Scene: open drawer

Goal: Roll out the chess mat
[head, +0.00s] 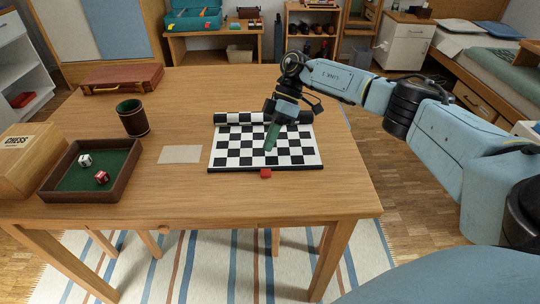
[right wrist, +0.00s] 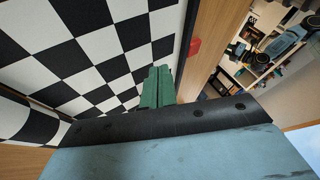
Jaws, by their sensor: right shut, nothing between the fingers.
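The black-and-white chess mat (head: 240,152) lies on the wooden table, its near part flat and its far end still a roll (head: 232,118). The mat's squares also fill the left of the right wrist view (right wrist: 95,50). A small red block (head: 265,173) sits at the mat's near edge, and it also shows in the right wrist view (right wrist: 194,46). My right gripper (head: 270,141) is over the flat part of the mat, its green fingers together and empty; they show in the right wrist view too (right wrist: 157,88). I cannot tell whether they touch the mat. My left gripper is not in view.
Left of the mat lie a pale card (head: 180,154), a dark cup (head: 132,118), a dice tray (head: 128,170) with two dice, and a chess box (head: 28,160). A brown case (head: 120,78) lies at the back left. The table's right edge is close to the mat.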

